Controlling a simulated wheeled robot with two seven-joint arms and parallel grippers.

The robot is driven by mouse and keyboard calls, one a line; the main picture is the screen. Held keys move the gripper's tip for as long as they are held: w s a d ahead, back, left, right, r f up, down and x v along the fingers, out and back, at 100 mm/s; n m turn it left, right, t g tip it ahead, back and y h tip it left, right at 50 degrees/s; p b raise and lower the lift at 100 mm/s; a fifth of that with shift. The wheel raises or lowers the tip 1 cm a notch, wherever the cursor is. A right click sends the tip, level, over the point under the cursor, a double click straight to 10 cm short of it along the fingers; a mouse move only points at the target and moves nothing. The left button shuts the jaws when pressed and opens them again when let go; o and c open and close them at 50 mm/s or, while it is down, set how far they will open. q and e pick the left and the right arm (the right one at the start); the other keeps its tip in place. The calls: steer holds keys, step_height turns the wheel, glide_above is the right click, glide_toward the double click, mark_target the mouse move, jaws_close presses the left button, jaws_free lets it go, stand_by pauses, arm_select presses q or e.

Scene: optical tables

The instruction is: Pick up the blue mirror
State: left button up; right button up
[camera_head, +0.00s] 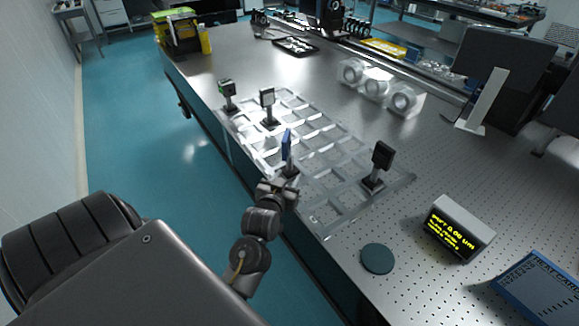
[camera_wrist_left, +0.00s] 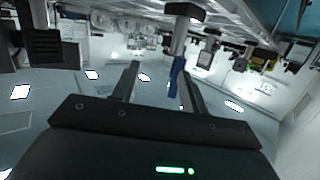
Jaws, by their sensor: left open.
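The blue mirror (camera_head: 287,144) stands upright on a post in the clear gridded tray (camera_head: 327,222) on the optical table. My left gripper (camera_head: 285,182) is at the table's near edge, just at the lower part of the mirror's mount. In the left wrist view, the picture is upside down and the blue mirror (camera_wrist_left: 176,76) shows between the two open fingers of my left gripper (camera_wrist_left: 160,80), nearer one finger. Whether a finger touches it I cannot tell. The mirror's base is partly hidden by the gripper in the head view. My right gripper is not in view.
A dark disc (camera_head: 377,258) and a display box (camera_head: 458,229) are at the front right.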

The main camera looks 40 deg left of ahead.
mark_target(285, 148)
arm_select(q)
steer(key=a+r+y, duration=0.1)
steer(key=w+a+r+n+y, duration=0.1)
steer(key=a+r+t, duration=0.1)
steer(key=shift+w+a+r+n+y, duration=0.25)
steer(key=shift+r+n+y, duration=0.15)
steer(key=p+x, duration=0.1)
steer(key=x, duration=0.4)
steer(key=shift+w+a, duration=0.2)
steer(key=shift+w, duration=0.1)
steer(key=shift+r, duration=0.1)
steer(key=p+x, duration=0.2)
steer(key=x, duration=0.2)
steer(key=shift+w+a+r, duration=0.15)
steer(key=shift+a+r, duration=0.05)
steer(key=shift+w+a, duration=0.15)
steer(key=shift+w, duration=0.15)
